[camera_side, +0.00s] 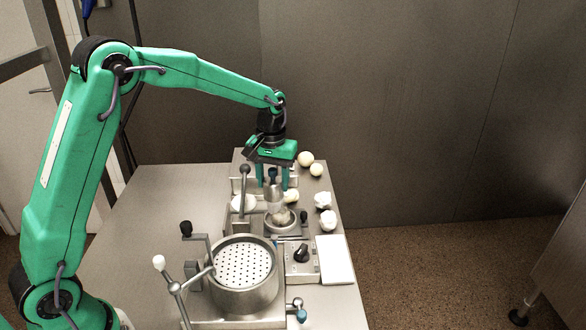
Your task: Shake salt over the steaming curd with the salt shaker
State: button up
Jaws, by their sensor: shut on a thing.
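My gripper (273,185) is above the back half of the steel table, pointing down. Its teal fingers are shut on the salt shaker (275,194), a small silvery cylinder between the fingertips. The shaker hangs over a small round metal dish on a block. Pale curd (282,216) shows in that dish, with a whitish haze above it that looks like steam. The shaker's lower end blends into the haze, so I cannot tell the exact gap or which end faces down. No falling salt can be made out.
A large pot with a perforated plate (243,286) stands in front, with crank handles at its left. A knob box (299,255) and white board (335,259) are at its right. White lumps (327,221) and pale balls (306,159) line the right side. The table's left is clear.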

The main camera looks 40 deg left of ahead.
aim_at(272, 169)
jog(key=shift+w+d, duration=0.35)
jog(key=shift+d, duration=0.4)
jog(key=shift+w+d, duration=0.35)
jog(key=shift+d, duration=0.35)
jog(key=shift+a, duration=0.1)
jog(key=shift+s+a, duration=0.35)
jog(key=shift+a, duration=0.35)
jog(key=shift+s+a, duration=0.35)
jog(key=shift+a, duration=0.3)
jog(key=shift+r, duration=0.15)
jog(key=shift+r, duration=2.4)
